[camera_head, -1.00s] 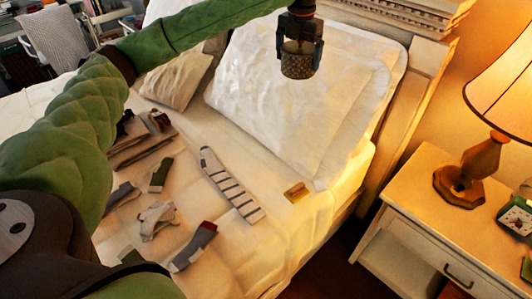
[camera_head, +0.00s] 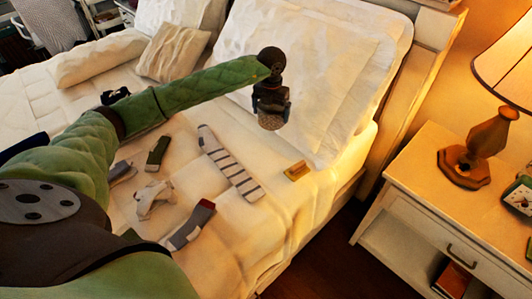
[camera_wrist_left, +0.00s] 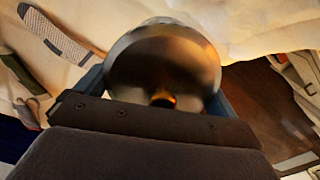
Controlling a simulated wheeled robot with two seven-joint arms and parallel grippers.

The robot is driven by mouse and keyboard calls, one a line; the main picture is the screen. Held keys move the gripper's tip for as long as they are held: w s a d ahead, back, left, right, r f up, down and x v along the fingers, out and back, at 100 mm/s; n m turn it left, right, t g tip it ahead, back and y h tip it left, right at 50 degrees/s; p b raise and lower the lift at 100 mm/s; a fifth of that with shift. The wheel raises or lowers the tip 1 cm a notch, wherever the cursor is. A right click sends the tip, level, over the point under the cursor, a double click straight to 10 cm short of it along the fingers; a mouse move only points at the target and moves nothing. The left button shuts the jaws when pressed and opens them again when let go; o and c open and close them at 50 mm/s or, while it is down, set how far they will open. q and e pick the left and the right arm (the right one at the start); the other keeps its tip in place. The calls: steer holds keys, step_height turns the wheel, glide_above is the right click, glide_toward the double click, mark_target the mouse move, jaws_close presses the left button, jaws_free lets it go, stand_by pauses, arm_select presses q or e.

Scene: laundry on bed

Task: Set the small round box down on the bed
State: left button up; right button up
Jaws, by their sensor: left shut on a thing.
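My left gripper (camera_head: 270,105) is shut on the small round box (camera_head: 271,122), a short cylinder with a woven-looking side. In the head view the box hangs from the gripper in front of the white pillows, over the bed (camera_head: 265,235). I cannot tell exactly how high above the bed it is. In the left wrist view the box (camera_wrist_left: 163,62) fills the middle, with a shiny rounded top and blue-grey fingers at its sides. My right gripper is not in view.
A striped sock (camera_head: 228,163), a grey sock with a red end (camera_head: 192,224), a dark green sock (camera_head: 157,152) and a crumpled pale sock (camera_head: 154,200) lie on the bed. A small yellowish block (camera_head: 296,171) lies near the bed's edge. A nightstand (camera_head: 440,190) with a lamp (camera_head: 478,150) stands right.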

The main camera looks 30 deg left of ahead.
mark_target(265, 124)
arm_select(q)
steer(key=f, duration=0.1)
steer(key=s+a+f, duration=0.1)
steer(key=f, duration=0.2)
steer(key=shift+s+a+f, duration=0.15)
steer(key=shift+a+f, duration=0.05)
steer(key=shift+f, duration=0.05)
steer(key=shift+s+f, duration=0.1)
steer(key=shift+f, duration=0.45)
step_height(265, 124, down, 5)
steer(key=shift+f+p, duration=0.1)
steer(key=shift+p, duration=0.6)
steer(key=shift+f+p, duration=0.6)
steer(key=shift+f, duration=1.5)
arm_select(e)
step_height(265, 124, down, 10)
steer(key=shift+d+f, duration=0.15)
arm_select(q)
steer(key=shift+f, duration=0.1)
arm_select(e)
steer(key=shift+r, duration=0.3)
arm_select(q)
steer(key=o, duration=0.6)
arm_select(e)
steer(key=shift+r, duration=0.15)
